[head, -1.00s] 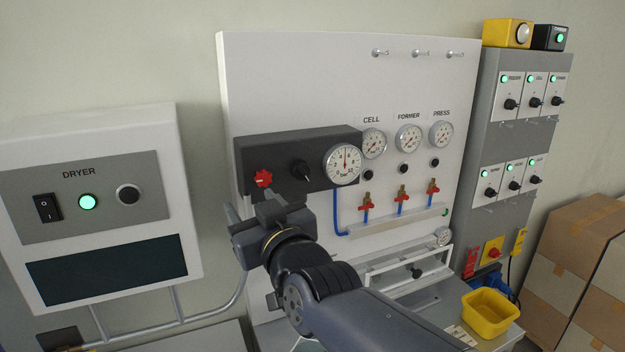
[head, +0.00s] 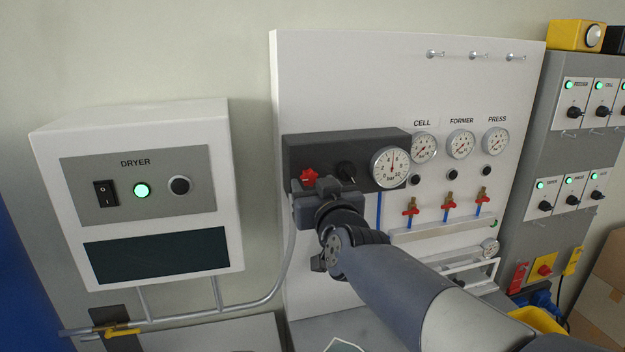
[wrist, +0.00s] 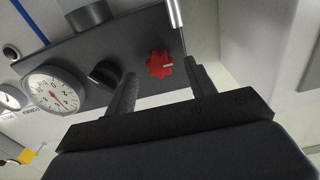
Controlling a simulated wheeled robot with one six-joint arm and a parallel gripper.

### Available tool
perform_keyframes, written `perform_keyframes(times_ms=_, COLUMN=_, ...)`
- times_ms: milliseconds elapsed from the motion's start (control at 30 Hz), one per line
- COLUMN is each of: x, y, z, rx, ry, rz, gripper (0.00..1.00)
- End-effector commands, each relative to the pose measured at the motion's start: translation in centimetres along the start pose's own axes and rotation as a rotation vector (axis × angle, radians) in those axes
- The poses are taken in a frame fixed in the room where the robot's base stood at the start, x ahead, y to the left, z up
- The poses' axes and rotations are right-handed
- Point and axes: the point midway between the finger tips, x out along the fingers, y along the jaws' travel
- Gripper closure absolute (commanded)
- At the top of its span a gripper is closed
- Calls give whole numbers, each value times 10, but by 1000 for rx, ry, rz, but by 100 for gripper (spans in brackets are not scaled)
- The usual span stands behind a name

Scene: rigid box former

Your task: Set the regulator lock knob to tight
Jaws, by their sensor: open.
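A red lobed knob (head: 309,177) sits at the left end of the dark regulator block (head: 362,146) on the white panel. In the wrist view the red knob (wrist: 160,65) carries a pale mark pointing right. A black knob (head: 346,171) and a large round gauge (head: 390,167) sit to its right on the same block. My gripper (head: 318,190) is in front of the block, just below the red knob. In the wrist view its two fingers are apart, with the red knob beyond and between them in the picture. I cannot tell whether a finger touches the knob.
The white dryer box (head: 140,185) is to the left, with a grey pipe (head: 285,255) between it and the panel. Three small gauges (head: 460,144) and red-handled valves (head: 447,202) are to the right. A grey switch cabinet (head: 545,180) stands further right.

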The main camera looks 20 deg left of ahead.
Motion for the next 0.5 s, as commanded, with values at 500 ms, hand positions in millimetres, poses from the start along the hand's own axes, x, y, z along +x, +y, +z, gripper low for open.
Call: perform_keyframes(times_ms=500, x=23, y=0, z=0, rx=0, ry=1, rz=1, gripper=48)
